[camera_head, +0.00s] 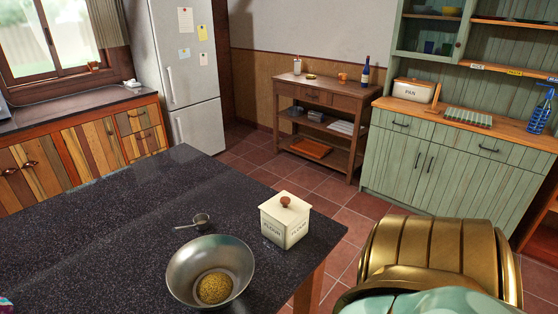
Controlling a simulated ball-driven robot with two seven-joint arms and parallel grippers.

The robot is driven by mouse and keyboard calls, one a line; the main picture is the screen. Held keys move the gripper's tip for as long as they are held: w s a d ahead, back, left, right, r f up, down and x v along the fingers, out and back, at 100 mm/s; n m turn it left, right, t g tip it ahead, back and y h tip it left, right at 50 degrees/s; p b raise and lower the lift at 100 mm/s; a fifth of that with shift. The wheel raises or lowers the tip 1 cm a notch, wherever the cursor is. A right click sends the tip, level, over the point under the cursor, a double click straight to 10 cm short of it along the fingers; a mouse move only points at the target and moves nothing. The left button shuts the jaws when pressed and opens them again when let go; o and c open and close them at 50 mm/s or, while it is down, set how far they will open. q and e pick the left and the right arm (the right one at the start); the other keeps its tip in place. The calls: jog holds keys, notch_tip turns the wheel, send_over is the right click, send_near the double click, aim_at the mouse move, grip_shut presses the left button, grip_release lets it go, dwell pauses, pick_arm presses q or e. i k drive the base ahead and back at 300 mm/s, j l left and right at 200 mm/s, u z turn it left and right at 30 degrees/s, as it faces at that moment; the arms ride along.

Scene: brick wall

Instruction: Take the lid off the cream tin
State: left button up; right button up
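The cream tin (286,226) stands upright on the dark speckled worktop (110,220), near its right corner. It is a square box with dark lettering reading FLOUR on its sides. Its lid (287,207) is cream with a round brown knob (285,201) and sits on top of the tin.
A metal bowl (236,254) holding yellow grains stands left of the tin, near the front. A small metal scoop (201,219) lies behind the bowl. The worktop's left and back parts are clear. A wooden side table (325,98) and green cupboard (425,160) stand beyond.

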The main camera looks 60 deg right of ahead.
aim_at(285, 208)
jog(key=k+j+z, duration=0.1)
jog(key=z, duration=0.4)
jog(key=k+j+z, duration=0.1)
jog(key=z, duration=0.35)
jog(key=k+z, duration=0.15)
jog(key=z, duration=0.35)
jog(key=k+z, duration=0.1)
jog(key=z, duration=0.4)
jog(key=k+j, duration=0.05)
